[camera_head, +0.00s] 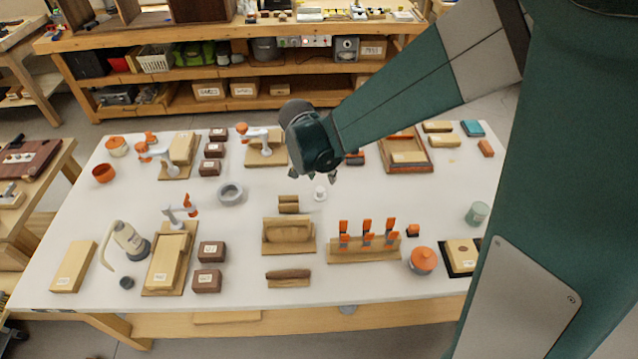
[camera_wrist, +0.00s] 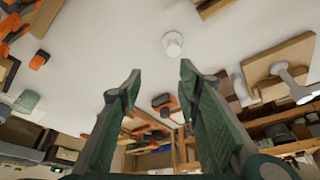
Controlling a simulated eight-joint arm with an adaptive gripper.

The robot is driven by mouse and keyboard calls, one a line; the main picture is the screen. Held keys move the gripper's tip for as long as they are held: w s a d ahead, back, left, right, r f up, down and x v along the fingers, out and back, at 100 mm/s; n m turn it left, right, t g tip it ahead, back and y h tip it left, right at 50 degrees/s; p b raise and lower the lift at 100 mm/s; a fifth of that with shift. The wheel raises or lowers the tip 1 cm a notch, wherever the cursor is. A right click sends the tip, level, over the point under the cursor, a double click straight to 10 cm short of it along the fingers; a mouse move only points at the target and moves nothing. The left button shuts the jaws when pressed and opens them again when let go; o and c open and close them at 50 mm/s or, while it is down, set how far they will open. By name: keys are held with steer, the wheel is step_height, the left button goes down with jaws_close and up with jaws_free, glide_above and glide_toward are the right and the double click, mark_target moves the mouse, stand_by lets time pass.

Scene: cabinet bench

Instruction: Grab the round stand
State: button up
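A small white round stand (camera_head: 320,193) is on the white table near its middle. It also shows in the wrist view as a pale round piece (camera_wrist: 173,44), beyond my fingertips and roughly in line with the gap between them. My gripper (camera_head: 318,177) is above the table, just behind the stand in the head view, and apart from it. In the wrist view my gripper (camera_wrist: 161,70) has its two green fingers spread, with nothing between them.
A grey ring-shaped dish (camera_head: 230,193) lies left of the stand. A small wooden block (camera_head: 288,204) and a wooden holder (camera_head: 289,237) are close in front. Orange clamps (camera_head: 367,232) stand on a board at front right. A wooden tray (camera_head: 406,167) is behind right.

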steer(key=m, duration=0.1)
glide_above(319, 190)
steer(key=s+a, duration=0.2)
steer(key=shift+h, duration=0.3)
step_height(319, 190, down, 6)
steer(key=shift+r+b, duration=0.25)
steer(key=shift+b, duration=0.1)
steer(key=shift+d+f, duration=0.1)
steer(key=shift+x, duration=1.15)
steer(key=shift+b+x, duration=0.95)
steer(key=shift+x, duration=1.7)
steer(key=shift+s, duration=0.15)
steer(key=shift+c, duration=0.2)
steer(key=c, duration=0.7)
